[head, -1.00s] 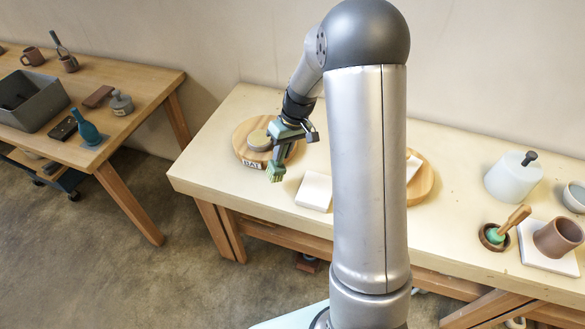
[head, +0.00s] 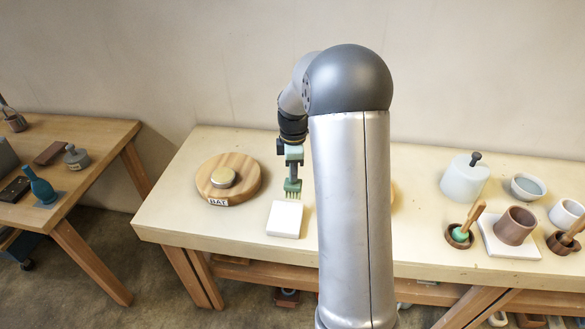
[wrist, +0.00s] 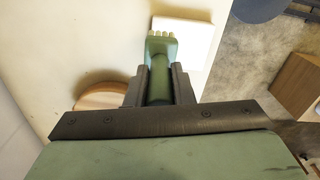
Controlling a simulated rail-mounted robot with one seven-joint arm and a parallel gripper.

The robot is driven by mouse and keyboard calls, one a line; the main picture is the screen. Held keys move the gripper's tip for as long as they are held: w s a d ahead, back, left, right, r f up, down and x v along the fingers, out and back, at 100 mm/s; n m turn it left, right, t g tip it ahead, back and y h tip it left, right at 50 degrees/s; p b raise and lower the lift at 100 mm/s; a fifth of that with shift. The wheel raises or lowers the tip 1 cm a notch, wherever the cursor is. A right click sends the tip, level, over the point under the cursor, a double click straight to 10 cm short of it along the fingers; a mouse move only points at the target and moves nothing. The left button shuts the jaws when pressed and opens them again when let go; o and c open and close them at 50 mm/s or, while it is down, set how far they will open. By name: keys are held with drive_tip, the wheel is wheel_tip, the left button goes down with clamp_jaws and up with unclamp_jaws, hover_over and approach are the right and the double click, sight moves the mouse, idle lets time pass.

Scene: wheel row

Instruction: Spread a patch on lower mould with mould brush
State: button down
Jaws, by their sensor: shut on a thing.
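My gripper (head: 293,168) is shut on the handle of a green brush (head: 292,186) with pale bristles, the mould brush. The brush points down, with its bristles at the back edge of a white square block (head: 284,222), which looks like the lower mould. I cannot tell whether the bristles touch it. No patch can be made out on the block.
A round wooden board (head: 245,180) labelled BAT, with a beige disc (head: 223,177), stands to the left. My arm hides the table's middle. A side table (head: 90,150) stands left.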

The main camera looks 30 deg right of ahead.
wheel_tip(320, 180, down, 4)
drive_tip(key=shift+r+b, duration=0.15)
drive_tip(key=shift+b, duration=0.9)
drive_tip(key=s+a+b, duration=0.1)
drive_tip(key=s+a, duration=0.4)
drive_tip(key=s, duration=0.2)
drive_tip(key=shift+r, duration=0.15)
drive_tip(key=shift+w, duration=0.1)
drive_tip(key=shift+f, duration=0.2)
drive_tip(key=shift+f, duration=0.6)
drive_tip(key=shift+f+b, duration=0.2)
drive_tip(key=shift+b, duration=0.2)
